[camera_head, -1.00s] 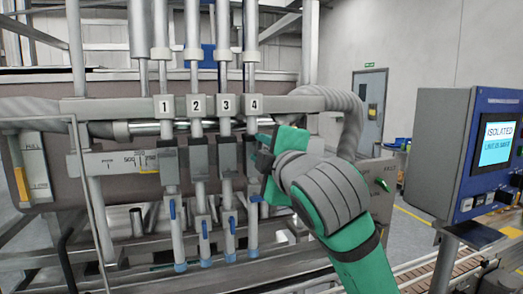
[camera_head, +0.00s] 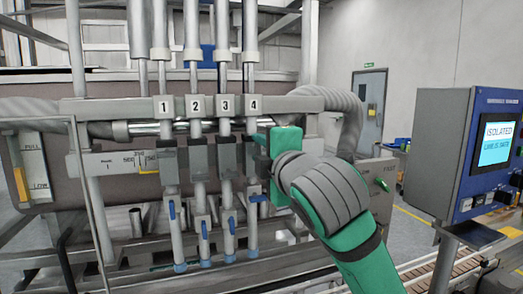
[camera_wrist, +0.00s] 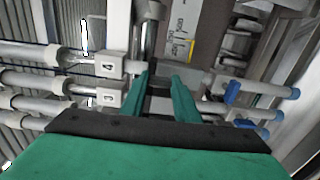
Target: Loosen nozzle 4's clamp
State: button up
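Nozzle 4 (camera_head: 252,232) is the rightmost of the numbered upright tubes, under the label 4 (camera_head: 254,104). A dark grey block (camera_head: 249,154) sits on it below the rail, and a blue lever (camera_head: 258,198) lower down sticks out sideways. I cannot tell for certain which part is the clamp. My gripper (camera_head: 262,147) is at the right side of the dark block. In the wrist view my gripper (camera_wrist: 163,80) shows two green fingers with a gap between them, their tips near the dark block. Contact cannot be made out. The wrist view also shows label 4 (camera_wrist: 108,67).
Nozzle 3 (camera_head: 228,200) stands close to the left, its blue lever hanging down. A grey hose (camera_head: 350,115) curves down at the right behind my arm. A control panel (camera_head: 465,150) reading ISOLATED stands further right. A conveyor (camera_head: 455,270) runs below.

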jog(key=o, duration=0.4)
jog(key=shift+o, duration=0.2)
jog(key=v, duration=1)
jog(key=shift+s, duration=0.4)
jog(key=shift+d, duration=0.1)
jog(key=shift+w, duration=0.15)
